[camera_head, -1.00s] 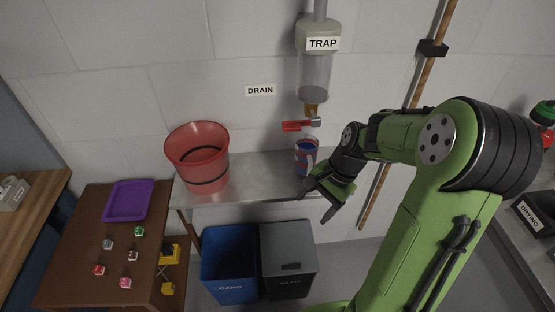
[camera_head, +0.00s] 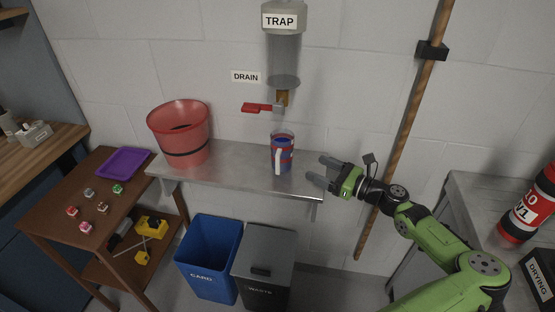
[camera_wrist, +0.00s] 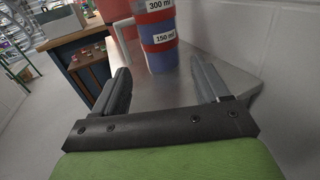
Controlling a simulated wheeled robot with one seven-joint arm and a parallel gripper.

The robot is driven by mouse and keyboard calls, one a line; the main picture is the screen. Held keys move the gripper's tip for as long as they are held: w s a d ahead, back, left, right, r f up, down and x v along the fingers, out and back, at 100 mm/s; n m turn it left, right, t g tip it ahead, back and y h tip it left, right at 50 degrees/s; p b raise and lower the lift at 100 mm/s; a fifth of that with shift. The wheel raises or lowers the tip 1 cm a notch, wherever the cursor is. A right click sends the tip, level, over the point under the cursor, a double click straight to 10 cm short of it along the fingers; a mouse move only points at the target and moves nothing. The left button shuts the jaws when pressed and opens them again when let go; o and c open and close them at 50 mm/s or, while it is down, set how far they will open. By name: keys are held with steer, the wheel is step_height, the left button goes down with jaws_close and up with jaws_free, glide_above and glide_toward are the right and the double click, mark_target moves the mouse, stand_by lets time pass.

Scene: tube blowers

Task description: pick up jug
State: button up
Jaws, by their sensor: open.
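The jug (camera_head: 283,153) stands upright on the metal shelf (camera_head: 235,160), below the trap's red-handled valve. It has blue and red bands and a white strip or handle on its front. My gripper (camera_head: 322,172) is open and empty at the right end of the shelf, to the right of the jug and apart from it. In the wrist view the jug (camera_wrist: 158,38) shows "300 ml" and "150 ml" labels and stands ahead, between and beyond the two open fingers (camera_wrist: 163,88). Its top is cut off there.
A red bucket (camera_head: 181,134) stands at the shelf's left end. The trap (camera_head: 284,60) and its red valve handle (camera_head: 258,107) hang above the jug. Blue (camera_head: 209,258) and grey (camera_head: 264,268) bins stand below.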

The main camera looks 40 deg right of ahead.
mark_target(291, 157)
steer(key=b+x, duration=0.3)
steer(key=x, duration=0.8)
steer(key=shift+w+a+f, duration=0.15)
steer(key=shift+w+f, duration=0.05)
steer(key=shift+w, duration=0.05)
steer(key=shift+r, duration=0.1)
steer(key=c, duration=1)
